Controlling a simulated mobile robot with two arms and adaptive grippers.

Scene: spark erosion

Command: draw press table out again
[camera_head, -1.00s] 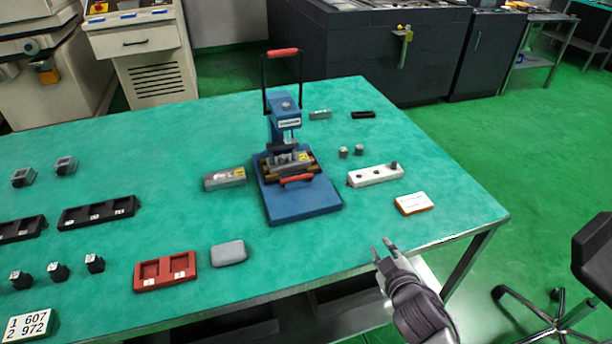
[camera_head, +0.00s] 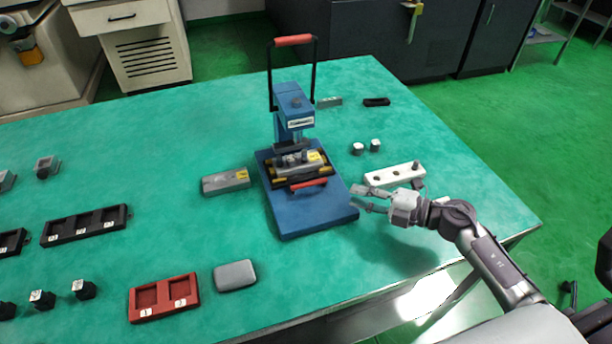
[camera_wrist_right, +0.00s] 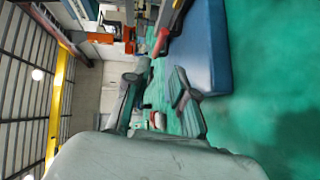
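The blue press (camera_head: 290,165) stands on the green table, its red-topped lever (camera_head: 293,41) raised. Its sliding press table (camera_head: 299,177) carries a grey block with a yellow label (camera_head: 313,157) and sits at the foot of the press column. A red handle (camera_head: 309,187) is on its front edge; the red bar in the right wrist view (camera_wrist_right: 161,42) looks like this handle. My right gripper (camera_head: 357,199) is open and empty, just right of the blue press base and apart from the handle. Its two fingers also show in the right wrist view (camera_wrist_right: 158,100). My left gripper is not in view.
A white strip with holes (camera_head: 394,174) lies close behind my right gripper. A grey block (camera_head: 226,181) lies left of the press. A red tray (camera_head: 164,298) and a grey rounded pad (camera_head: 235,275) lie at the front. The tabletop in front of the press is clear.

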